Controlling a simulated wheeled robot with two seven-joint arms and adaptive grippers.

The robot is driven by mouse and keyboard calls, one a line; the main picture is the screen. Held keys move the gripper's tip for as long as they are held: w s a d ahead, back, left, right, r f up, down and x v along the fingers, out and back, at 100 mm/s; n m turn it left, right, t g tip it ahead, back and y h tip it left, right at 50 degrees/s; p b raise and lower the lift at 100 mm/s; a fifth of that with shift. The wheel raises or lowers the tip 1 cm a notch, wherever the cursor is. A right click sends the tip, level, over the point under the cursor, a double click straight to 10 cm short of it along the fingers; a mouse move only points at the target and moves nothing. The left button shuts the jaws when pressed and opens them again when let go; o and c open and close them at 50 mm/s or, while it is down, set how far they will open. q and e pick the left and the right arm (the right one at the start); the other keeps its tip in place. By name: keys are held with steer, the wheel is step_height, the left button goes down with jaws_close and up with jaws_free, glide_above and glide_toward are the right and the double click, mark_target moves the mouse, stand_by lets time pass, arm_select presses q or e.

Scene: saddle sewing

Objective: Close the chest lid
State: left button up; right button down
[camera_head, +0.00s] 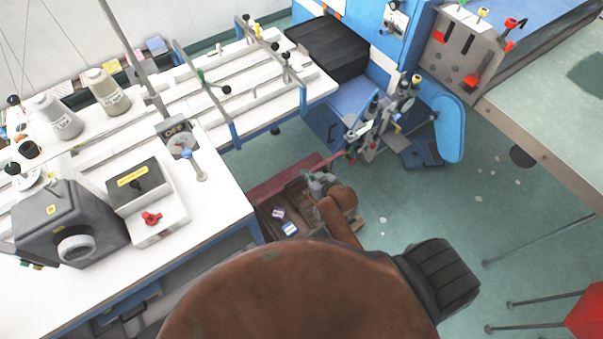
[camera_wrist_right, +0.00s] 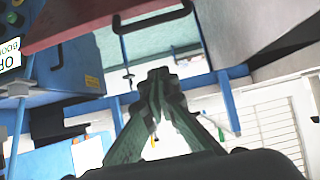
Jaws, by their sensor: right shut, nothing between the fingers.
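The red-brown chest (camera_head: 268,212) is low between the white worktable and my body, with its inside exposed from above. A red panel (camera_head: 285,180), which looks like its raised lid, runs along the far side. My right gripper (camera_head: 322,182) is over the chest's right part, close to that panel; I cannot tell if they touch. In the right wrist view, my right gripper's fingers (camera_wrist_right: 157,78) are together and empty. A red panel (camera_wrist_right: 85,18) with a dark handle (camera_wrist_right: 150,22) shows beyond them, apart from the tips. My left gripper is not in view.
Small blue-and-white boxes (camera_head: 289,229) lie in the chest. The white worktable (camera_head: 225,190) with sewing equipment borders it on the left. A blue machine (camera_head: 350,100) stands behind. Green floor (camera_head: 430,210) is open to the right.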

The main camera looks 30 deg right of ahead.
mark_target(299, 178)
steer(key=b+x, duration=0.1)
steer(key=x, duration=0.8)
steer(key=s+f, duration=0.2)
steer(key=shift+s+d+f, duration=0.2)
steer(key=shift+d+f, duration=0.05)
steer(key=shift+f, duration=0.15)
steer(key=shift+s+f, duration=0.1)
steer(key=shift+s, duration=0.05)
